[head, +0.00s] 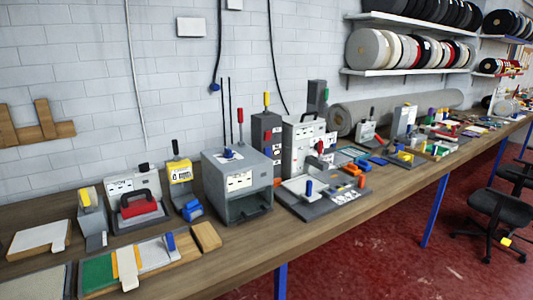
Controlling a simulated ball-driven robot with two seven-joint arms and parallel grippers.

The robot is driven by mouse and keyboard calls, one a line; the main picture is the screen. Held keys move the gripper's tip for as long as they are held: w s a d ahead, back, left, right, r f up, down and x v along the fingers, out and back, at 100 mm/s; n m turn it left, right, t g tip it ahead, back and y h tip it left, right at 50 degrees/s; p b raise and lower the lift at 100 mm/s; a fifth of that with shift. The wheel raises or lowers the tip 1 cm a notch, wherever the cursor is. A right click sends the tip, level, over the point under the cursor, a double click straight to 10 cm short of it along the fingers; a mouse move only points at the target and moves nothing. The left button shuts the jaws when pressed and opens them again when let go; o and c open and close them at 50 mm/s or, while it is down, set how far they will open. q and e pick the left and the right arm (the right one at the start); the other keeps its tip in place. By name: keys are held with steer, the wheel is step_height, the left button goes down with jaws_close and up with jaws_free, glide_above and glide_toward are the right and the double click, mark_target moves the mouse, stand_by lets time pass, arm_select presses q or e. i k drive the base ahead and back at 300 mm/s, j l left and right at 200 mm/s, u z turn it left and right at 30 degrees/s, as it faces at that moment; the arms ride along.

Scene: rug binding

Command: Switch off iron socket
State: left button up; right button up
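A red-handled block that looks like the iron (138,203) rests in a grey stand (152,182) on the left part of the workbench. Beside it stands a grey unit with a yellow front label (180,173) and a black lever on top. A white box (191,27) is fixed to the wall above. I cannot tell which of these is the iron socket, nor make out a switch position. Neither of my grippers is in view.
The long wooden workbench (250,248) carries several grey machines, including a large box (238,180) with levers. A wooden board (37,125) hangs at the left. Shelves of rolls (405,72) are at the upper right. Black chairs (497,212) stand on the red floor.

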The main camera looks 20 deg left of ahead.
mark_target(268, 151)
steer(key=i+l+z, duration=0.1)
steer(key=i, duration=0.45)
steer(key=i+l+z, duration=0.1)
steer(key=i+l, duration=0.2)
steer(key=i, duration=0.25)
steer(key=i+l+z, duration=0.1)
steer(key=i, duration=0.5)
